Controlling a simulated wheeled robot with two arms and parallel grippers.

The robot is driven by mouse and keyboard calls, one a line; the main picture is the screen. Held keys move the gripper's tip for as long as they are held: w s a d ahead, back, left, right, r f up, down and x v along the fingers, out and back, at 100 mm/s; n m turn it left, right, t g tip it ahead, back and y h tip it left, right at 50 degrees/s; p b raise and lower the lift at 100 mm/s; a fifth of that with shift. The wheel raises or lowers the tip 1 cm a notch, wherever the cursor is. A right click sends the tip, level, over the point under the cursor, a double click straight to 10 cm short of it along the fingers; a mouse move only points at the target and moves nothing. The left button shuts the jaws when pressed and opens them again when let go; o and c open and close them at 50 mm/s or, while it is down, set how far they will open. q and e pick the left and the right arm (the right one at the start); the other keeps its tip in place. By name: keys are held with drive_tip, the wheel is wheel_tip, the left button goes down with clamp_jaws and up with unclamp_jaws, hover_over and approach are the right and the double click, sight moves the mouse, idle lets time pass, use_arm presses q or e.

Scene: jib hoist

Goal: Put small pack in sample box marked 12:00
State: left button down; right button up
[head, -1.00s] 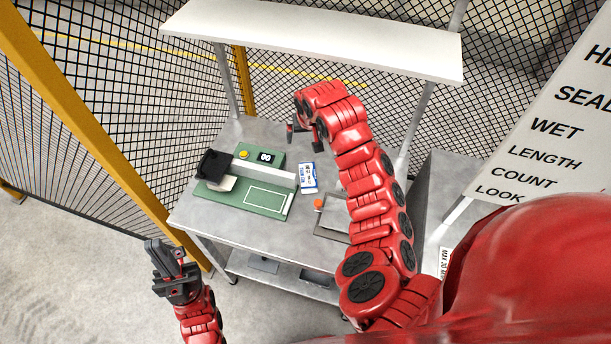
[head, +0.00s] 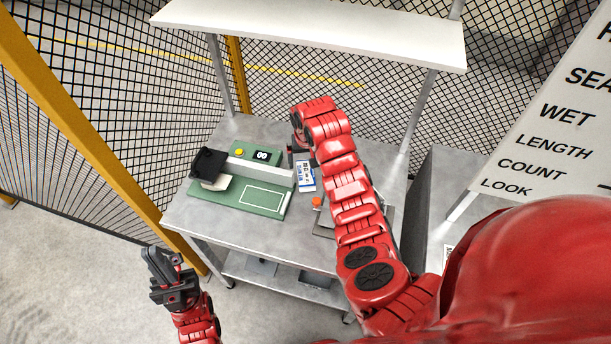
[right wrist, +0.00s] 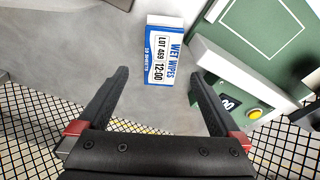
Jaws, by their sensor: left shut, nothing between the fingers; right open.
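The small pack (head: 306,177) is white and blue and lies flat on the grey table, right of the green board. In the right wrist view the pack (right wrist: 161,60) reads "WET WIPES", "LOT 469 12:00". My right gripper (head: 299,158) is open just behind the pack in the head view. In the right wrist view its fingers (right wrist: 160,76) point at the pack, one to each side, with nothing gripped. My left gripper (head: 163,262) is shut and empty, off the table's front left. I cannot make out a sample box marked 12:00.
The green board (head: 235,195) carries a white bar and a black part (head: 208,164). Behind it is a green unit (head: 258,154) with a display and yellow button. A tray (head: 324,226) with an orange-red knob (head: 317,201) is partly hidden by my right arm. A white shelf (head: 310,35) hangs above.

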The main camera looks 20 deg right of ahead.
sight(306, 172)
drive_tip(key=shift+f+p, duration=0.55)
wheel_tip(306, 172, down, 3)
drive_tip(key=shift+w+a+p, duration=0.1)
drive_tip(key=shift+w+p, duration=0.05)
drive_tip(key=shift+p, duration=0.6)
drive_tip(key=shift+w+f, duration=0.1)
drive_tip(key=shift+f, duration=0.65)
drive_tip(key=c, duration=1.5)
drive_tip(key=shift+c, duration=0.2)
